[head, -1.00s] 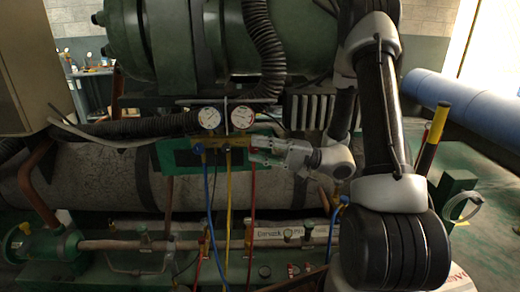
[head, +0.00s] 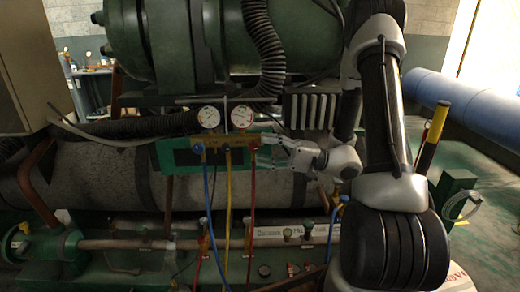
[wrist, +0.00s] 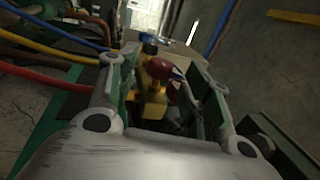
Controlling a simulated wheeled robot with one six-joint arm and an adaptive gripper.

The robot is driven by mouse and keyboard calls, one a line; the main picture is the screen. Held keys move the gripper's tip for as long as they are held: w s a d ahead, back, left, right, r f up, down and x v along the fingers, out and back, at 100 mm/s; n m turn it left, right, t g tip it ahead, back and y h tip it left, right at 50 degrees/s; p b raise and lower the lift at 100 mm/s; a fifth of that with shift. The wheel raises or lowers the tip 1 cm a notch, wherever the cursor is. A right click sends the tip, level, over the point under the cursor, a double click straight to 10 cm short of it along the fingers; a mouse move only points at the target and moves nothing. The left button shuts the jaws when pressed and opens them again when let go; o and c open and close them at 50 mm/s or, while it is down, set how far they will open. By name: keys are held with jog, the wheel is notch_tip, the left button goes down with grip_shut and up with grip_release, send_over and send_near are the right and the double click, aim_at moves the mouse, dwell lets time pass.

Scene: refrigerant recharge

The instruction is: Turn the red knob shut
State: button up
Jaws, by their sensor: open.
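The red knob (wrist: 160,68) is on the right end of the brass gauge manifold (head: 226,143). In the wrist view it shows between my open fingers, with the brass body (wrist: 153,104) under it. In the head view my gripper (head: 264,152) reaches in from the right, with its fingertips beside the manifold's right end. The knob is too small there to make out clearly. I cannot tell whether the fingers touch it. A blue knob (head: 197,148) is on the manifold's left end, and it also shows beyond the red knob in the wrist view (wrist: 150,49).
Two white gauges (head: 210,118) sit on top of the manifold. A blue hose (head: 208,190), a yellow hose (head: 228,195) and a red hose (head: 251,200) hang below it. A large grey pipe (head: 110,170) runs behind. A yellow-black post (head: 433,135) stands at right.

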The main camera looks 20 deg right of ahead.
jog(key=v, duration=0.9)
jog(key=shift+d, duration=0.3)
jog(key=shift+s+f, duration=0.1)
